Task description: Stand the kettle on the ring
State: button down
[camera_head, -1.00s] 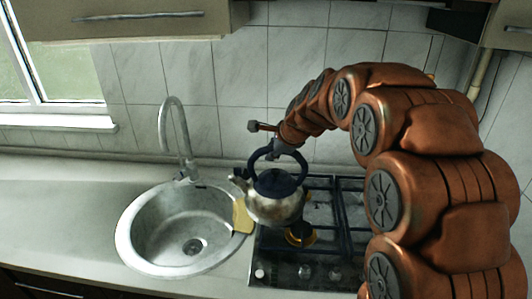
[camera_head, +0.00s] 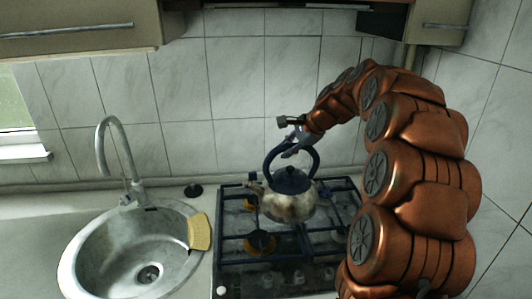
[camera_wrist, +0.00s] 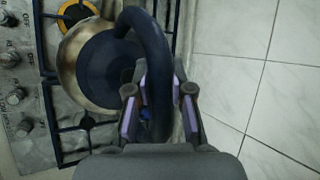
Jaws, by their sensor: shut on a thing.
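The kettle (camera_head: 290,203) is a stained metal one with a dark blue lid and a dark blue arched handle. It is upright over the gas hob, and whether its base touches the grate cannot be told. My gripper (camera_head: 292,147) is shut on the kettle's handle from behind. In the wrist view the handle passes between the fingers (camera_wrist: 150,105), with the kettle body (camera_wrist: 85,65) beyond. The hob (camera_head: 235,280) has yellow-orange burner rings; one ring (camera_head: 260,243) is bare at the front left. Another burner (camera_head: 250,204) partly shows at the back left. The kettle hides part of the hob.
A round metal sink (camera_head: 85,270) with a tall tap (camera_head: 128,165) is left of the hob. A yellow sponge (camera_head: 199,232) lies on its right rim. Tiled wall (camera_head: 235,130) rises behind.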

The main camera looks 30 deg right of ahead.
jog(key=s+d+b, duration=0.2)
jog(key=s+d, duration=0.9)
jog(key=d, duration=0.5)
jog(key=shift+n, duration=0.4)
jog(key=shift+s+a+f+b, duration=0.1)
jog(key=shift+f+b, duration=0.65)
jog(key=shift+f, duration=0.6)
jog(key=shift+s+f+b, duration=0.1)
jog(key=shift+f+b, duration=0.65)
jog(key=shift+f, duration=1.05)
jog(key=c, duration=1)
grip_release()
jog(key=shift+o, duration=0.2)
jog(key=shift+f, duration=0.15)
jog(key=v, duration=1.2)
